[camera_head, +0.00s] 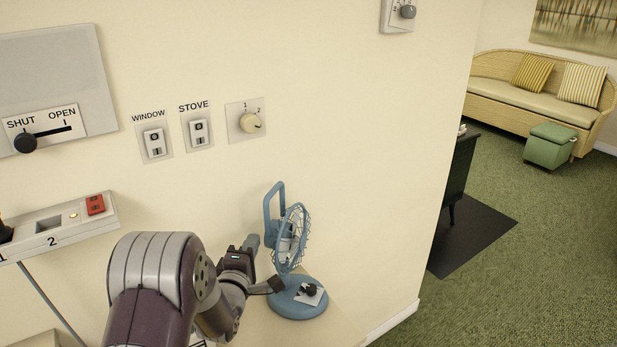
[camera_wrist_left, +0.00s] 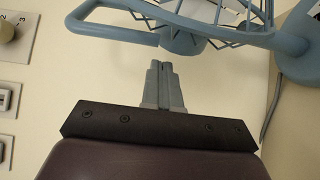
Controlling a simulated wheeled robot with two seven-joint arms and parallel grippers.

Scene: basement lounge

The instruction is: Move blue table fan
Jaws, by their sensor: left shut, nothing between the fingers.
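The blue table fan (camera_head: 289,252) stands upright on a pale surface against the wall, with a wire cage, a looped handle at its upper left and a round base with a dark knob. My left gripper (camera_head: 253,242) is just left of the fan's cage, shut and empty. In the left wrist view the shut fingertips (camera_wrist_left: 162,68) point at the back of the fan, just short of its motor housing (camera_wrist_left: 183,42); I cannot tell if they touch. The fan's handle (camera_wrist_left: 95,25) and base (camera_wrist_left: 302,55) also show there. My right gripper is not in view.
The wall carries a window switch (camera_head: 154,142), a stove switch (camera_head: 199,131) and a dial (camera_head: 249,122). A control ledge (camera_head: 60,226) juts out at left. A dark stove (camera_head: 459,175) stands on a black mat (camera_head: 470,235) beyond the wall's edge. Green carpet at right is open.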

